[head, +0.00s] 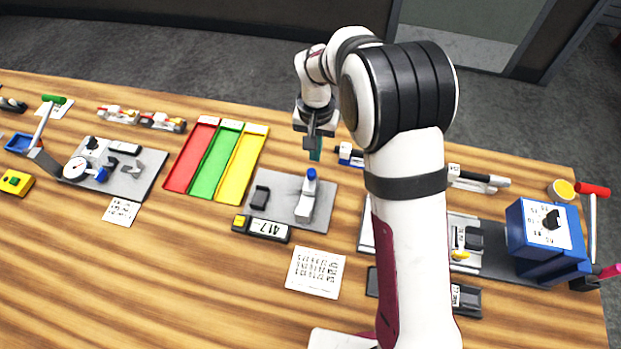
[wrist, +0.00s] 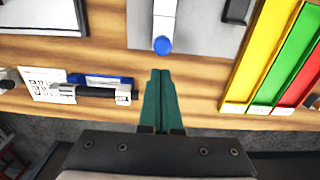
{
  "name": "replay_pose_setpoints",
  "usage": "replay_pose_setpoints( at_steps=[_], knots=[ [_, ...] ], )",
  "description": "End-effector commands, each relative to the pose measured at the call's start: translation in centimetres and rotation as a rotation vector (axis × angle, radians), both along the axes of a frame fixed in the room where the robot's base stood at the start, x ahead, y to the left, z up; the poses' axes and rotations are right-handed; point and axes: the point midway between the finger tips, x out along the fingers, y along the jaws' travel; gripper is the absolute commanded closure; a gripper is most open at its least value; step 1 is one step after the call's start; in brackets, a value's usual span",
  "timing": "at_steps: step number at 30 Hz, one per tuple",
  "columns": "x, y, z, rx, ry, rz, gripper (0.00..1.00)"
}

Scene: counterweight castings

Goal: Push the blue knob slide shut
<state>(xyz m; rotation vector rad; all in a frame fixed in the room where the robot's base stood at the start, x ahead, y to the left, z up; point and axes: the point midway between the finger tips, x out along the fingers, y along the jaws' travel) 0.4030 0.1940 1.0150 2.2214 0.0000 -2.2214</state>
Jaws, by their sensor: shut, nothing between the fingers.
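The blue knob (head: 311,174) sits at the far end of a pale slide (head: 305,200) on a grey plate (head: 325,190). In the wrist view the blue knob (wrist: 162,45) is at the end of the pale slide (wrist: 164,14), just ahead of the fingertips. My gripper (head: 316,157) is beyond the knob on its far side, above the table, with its teal fingers together and empty. In the wrist view my gripper (wrist: 161,73) shows a small gap between its tips and the knob. I cannot tell how high the tips are relative to the knob.
A dark block (head: 260,197) stands on the same plate, left of the slide. A display box (head: 262,228) is at its front edge. Red (head: 191,160), green (head: 217,160) and yellow (head: 242,165) trays lie to the left. A blue-and-black device (wrist: 95,88) lies near the gripper.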

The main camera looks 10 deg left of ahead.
Motion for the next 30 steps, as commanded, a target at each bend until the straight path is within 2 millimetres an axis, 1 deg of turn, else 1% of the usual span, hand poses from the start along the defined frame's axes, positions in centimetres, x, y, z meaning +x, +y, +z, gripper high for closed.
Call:
replay_pose_setpoints(
  at_steps=[11,30],
  knots=[
    [0.0,0.0,-0.1,0.000,0.000,0.000,1.00],
    [0.0,0.0,-3.4,0.000,0.000,0.000,1.00]
  ],
)
